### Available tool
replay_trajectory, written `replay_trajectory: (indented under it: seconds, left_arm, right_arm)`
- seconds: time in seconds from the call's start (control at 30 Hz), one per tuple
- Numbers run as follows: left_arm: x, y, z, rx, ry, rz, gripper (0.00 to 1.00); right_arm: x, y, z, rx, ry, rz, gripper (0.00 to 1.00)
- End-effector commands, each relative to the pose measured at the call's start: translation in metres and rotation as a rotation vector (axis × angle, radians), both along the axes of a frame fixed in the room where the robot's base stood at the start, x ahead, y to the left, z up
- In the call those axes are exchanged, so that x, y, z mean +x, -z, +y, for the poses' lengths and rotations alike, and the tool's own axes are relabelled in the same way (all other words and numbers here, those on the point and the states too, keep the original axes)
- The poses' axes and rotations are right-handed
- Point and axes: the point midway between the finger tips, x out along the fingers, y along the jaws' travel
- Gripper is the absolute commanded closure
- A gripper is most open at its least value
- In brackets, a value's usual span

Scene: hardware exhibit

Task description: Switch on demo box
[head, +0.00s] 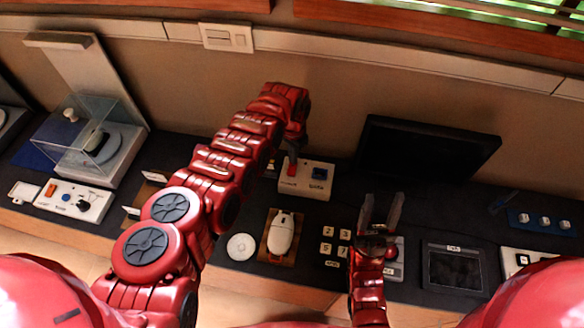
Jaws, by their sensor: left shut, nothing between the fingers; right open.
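A white box (318,180) with a dark blue square part and a small red part (292,168) on top stands on the dark counter at the centre, in the head view. It is likely the demo box, but I cannot read its label. My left gripper (292,154) is shut and empty, just above the red part at the box's left side. Whether it touches the red part is unclear. My arm partly hides the gripper. My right gripper (380,212) is open and empty, low on the right of the box, with its fingers pointing away from me.
A white mouse on a brown pad (281,234), number tiles (335,241) and a dark tablet (453,268) lie in front. A black monitor (425,150) stands behind on the right. A white switch panel (73,201) and a clear display case (92,135) are at left.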

Motion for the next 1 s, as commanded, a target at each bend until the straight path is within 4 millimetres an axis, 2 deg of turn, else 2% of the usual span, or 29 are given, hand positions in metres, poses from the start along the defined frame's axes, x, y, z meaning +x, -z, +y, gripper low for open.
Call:
replay_trajectory:
  seconds: [1.0]
  left_arm:
    - [0.0,0.016,0.0,0.0,0.0,0.0,1.0]
  right_arm:
    - [0.0,0.016,0.0,0.0,0.0,0.0,0.5]
